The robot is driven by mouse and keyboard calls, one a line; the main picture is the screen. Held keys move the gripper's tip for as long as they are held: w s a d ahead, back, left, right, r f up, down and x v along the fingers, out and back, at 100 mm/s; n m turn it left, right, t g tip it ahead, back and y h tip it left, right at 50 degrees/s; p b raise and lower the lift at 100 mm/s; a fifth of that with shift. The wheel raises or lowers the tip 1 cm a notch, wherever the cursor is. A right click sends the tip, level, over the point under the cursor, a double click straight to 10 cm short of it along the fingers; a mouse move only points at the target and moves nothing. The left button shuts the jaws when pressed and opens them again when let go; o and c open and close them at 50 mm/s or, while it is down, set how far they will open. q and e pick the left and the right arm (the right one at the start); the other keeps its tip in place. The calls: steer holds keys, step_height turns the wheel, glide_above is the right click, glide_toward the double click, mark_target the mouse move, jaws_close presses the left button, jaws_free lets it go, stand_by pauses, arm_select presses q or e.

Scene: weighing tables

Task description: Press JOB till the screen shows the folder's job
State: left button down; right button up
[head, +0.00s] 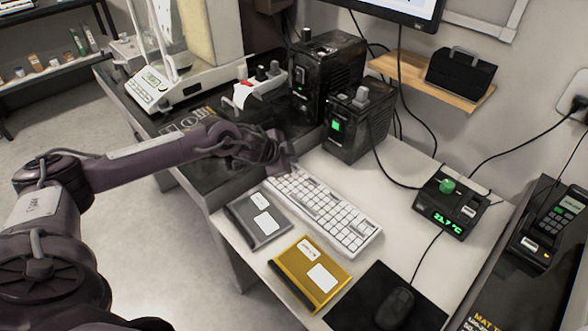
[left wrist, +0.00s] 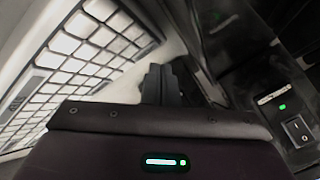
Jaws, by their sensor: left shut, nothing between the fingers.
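A grey folder (head: 256,220) and a yellow folder (head: 328,288) with white labels lie on the white table; their print is too small to read. A monitor (head: 410,8) shows only its lower edge, so its content is cut off. I cannot make out which key or button is JOB. My left gripper (head: 284,166) is shut and empty, near the far-left end of the white keyboard (head: 345,222), and I cannot tell if it touches anything. In the left wrist view its fingers (left wrist: 161,84) point between the keyboard (left wrist: 70,65) and a dark box. My right gripper is out of view.
Two black boxes (head: 350,135) with green lights stand behind the keyboard. A temperature display (head: 444,218) reads about 21.7 °C. A mouse (head: 395,305) lies on a black mat at the front. A balance (head: 160,90) stands on the dark table at left.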

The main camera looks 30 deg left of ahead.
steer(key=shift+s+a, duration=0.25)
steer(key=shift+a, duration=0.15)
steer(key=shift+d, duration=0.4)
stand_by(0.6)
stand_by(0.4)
arm_select(q)
steer(key=shift+f, duration=0.35)
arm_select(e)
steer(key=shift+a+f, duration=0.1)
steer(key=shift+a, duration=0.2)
